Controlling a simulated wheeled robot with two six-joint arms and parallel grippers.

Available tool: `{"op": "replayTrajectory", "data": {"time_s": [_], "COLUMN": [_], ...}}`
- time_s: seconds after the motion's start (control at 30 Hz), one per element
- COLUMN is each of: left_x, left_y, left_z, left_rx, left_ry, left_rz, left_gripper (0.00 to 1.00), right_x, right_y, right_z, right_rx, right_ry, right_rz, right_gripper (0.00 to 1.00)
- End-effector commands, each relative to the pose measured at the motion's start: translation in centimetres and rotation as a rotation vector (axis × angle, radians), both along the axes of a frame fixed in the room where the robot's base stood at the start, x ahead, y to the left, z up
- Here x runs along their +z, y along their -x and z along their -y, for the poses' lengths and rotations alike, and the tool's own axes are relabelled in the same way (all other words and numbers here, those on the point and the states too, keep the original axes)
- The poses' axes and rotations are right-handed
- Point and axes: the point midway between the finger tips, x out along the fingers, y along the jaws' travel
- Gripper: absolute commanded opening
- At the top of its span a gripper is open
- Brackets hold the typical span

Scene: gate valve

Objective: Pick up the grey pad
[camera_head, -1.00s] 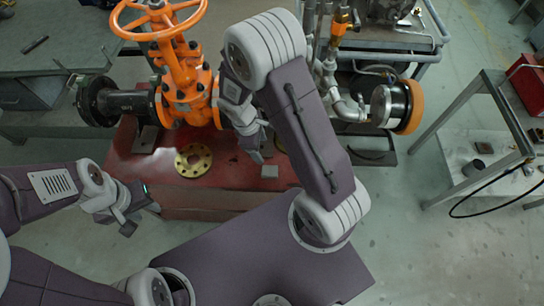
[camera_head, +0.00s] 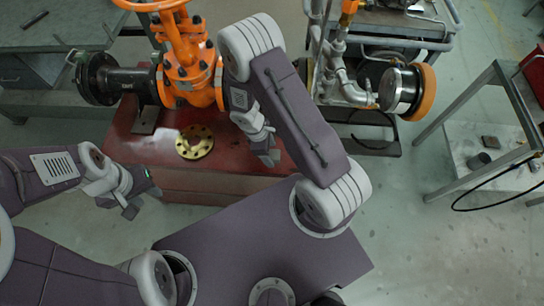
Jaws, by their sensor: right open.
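The grey pad cannot be made out now; my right gripper covers the spot on the red bench top (camera_head: 228,168) where it lay. My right gripper (camera_head: 270,158) is open and points down at that spot, to the right of the yellow flange. Whether its fingers are around the pad or above it cannot be told. My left gripper (camera_head: 131,211) hangs left of the red bench's front edge, apart from everything; its jaw opening is not clear.
A yellow flange ring (camera_head: 186,147) lies on the red bench top. The orange gate valve (camera_head: 186,75) with a black pipe flange (camera_head: 97,79) stands behind it. Pipework with an orange-rimmed round part (camera_head: 426,92) is at the right. A metal side table (camera_head: 460,150) stands far right.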

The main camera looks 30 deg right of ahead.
Motion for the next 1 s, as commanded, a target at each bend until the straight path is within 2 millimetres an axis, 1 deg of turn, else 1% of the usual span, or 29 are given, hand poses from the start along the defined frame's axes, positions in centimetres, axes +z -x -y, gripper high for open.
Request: {"op": "replayTrajectory", "data": {"time_s": [0.03,0.1,0.3,0.33,0.37,0.4,0.47,0.5,0.53,0.57,0.83,1.0], "left_x": [-0.6,-0.6,-0.5,-0.5,-0.5,-0.5,-0.5,-0.5,-0.5,-0.5,-0.4,0.4], "left_y": [0.0,0.0,0.0,0.0,0.0,0.0,0.0,0.0,0.0,0.0,0.0,0.0], "left_z": [0.0,0.0,0.0,0.0,0.0,0.0,0.0,0.0,0.0,0.0,0.0,0.0], "left_rx": [0.0,0.0,0.0,0.0,0.0,0.0,0.0,0.0,0.0,0.0,0.0,0.0], "left_ry": [0.0,0.0,0.0,0.0,0.0,0.0,0.0,0.0,0.0,0.0,0.0,0.0], "left_rz": [0.0,0.0,0.0,0.0,0.0,0.0,0.0,0.0,0.0,0.0,0.0,0.0], "left_gripper": [0.36,0.36,0.36,0.36,0.36,0.36,0.36,0.36,0.36,0.36,0.36,0.36], "right_x": [-0.9,-1.3,-1.2,-1.2,-1.2,-1.2,-1.2,-1.2,-1.2,-1.2,-1.1,-0.3], "right_y": [0.1,0.1,0.1,0.1,0.1,0.1,0.1,0.1,0.1,0.1,0.1,0.1], "right_z": [0.2,0.2,0.3,0.3,0.3,0.2,0.2,0.3,0.3,0.3,0.2,0.2], "right_rx": [0.0,0.001,-0.001,0.0,0.0,0.0,0.0,0.0,0.0,0.0,0.0,0.0], "right_ry": [0.0,-0.001,-0.001,-0.001,-0.001,-0.001,-0.001,0.0,0.0,0.0,0.0,0.0], "right_rz": [-0.001,0.0,0.002,0.002,0.002,0.002,0.002,0.001,0.001,0.001,0.001,0.001], "right_gripper": [0.66,0.66,0.66,0.61,0.52,0.41,0.25,0.14,0.05,0.01,0.0,0.0]}}
